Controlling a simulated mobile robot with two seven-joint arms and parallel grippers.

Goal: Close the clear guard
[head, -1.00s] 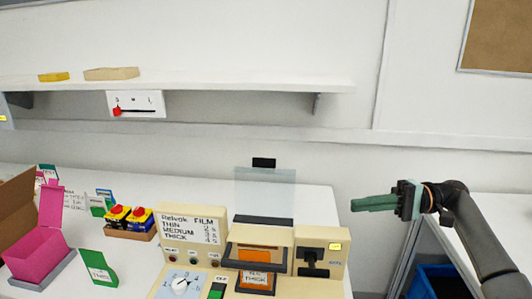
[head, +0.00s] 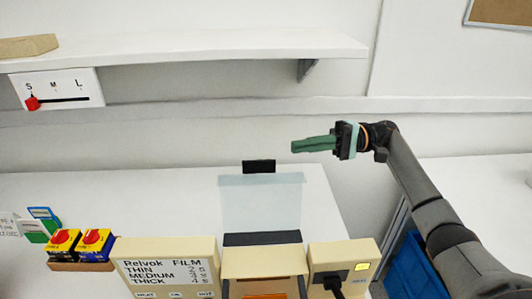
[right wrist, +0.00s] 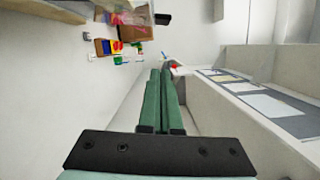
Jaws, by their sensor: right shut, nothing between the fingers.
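The clear guard (head: 262,205) stands upright, raised at the back of the beige machine (head: 262,262). It has a black tab (head: 259,166) at its top edge and a dark strip at its foot. My right gripper (head: 294,147) is shut and empty. In the head view it shows above and a little right of the black tab, pointing left, with a visible gap between them. The right wrist view shows its green fingers (right wrist: 163,100) together. The guard cannot be made out clearly in that view. My left gripper is not in view.
The machine's film label panel (head: 165,270) and a right-hand block with a yellow label (head: 343,262) flank the guard. A wall shelf (head: 200,45) runs above, and a blue bin (head: 415,270) is at lower right.

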